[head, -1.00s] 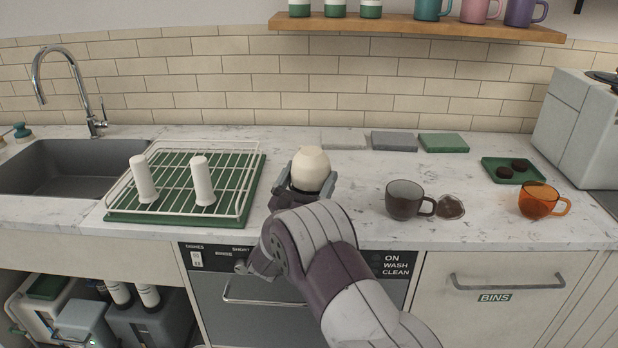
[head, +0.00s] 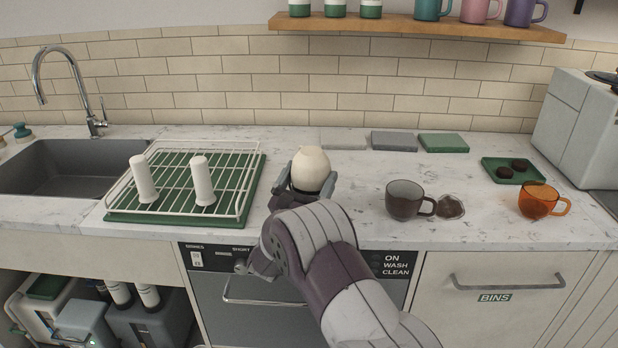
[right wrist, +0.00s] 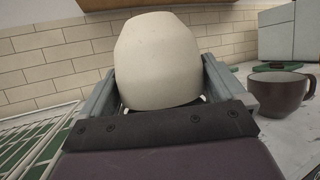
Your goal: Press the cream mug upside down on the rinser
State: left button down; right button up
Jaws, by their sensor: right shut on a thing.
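The cream mug (head: 311,169) is upside down between the fingers of my right gripper (head: 305,187), over the counter just right of the drying rack. My right gripper is shut on it. In the right wrist view the mug (right wrist: 158,60) fills the middle, with its base up and a grey finger on each side. Its rim and the spot beneath it are hidden by the gripper. I cannot make out the rinser or whether the mug touches it. My left gripper is not in view.
A green-based rack (head: 250,198) with two white posts stands to the left, beside the sink (head: 70,168). Folded cloths (head: 394,140) lie behind.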

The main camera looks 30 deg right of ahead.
aim_at(309, 153)
dwell(0.4)
notch_tip(309, 153, up, 8)
jog(key=shift+a+f, duration=0.1)
jog(key=shift+f, duration=0.1)
jog(key=shift+d+f, duration=0.15)
jog(key=shift+d, duration=0.05)
jog(key=shift+a, duration=0.1)
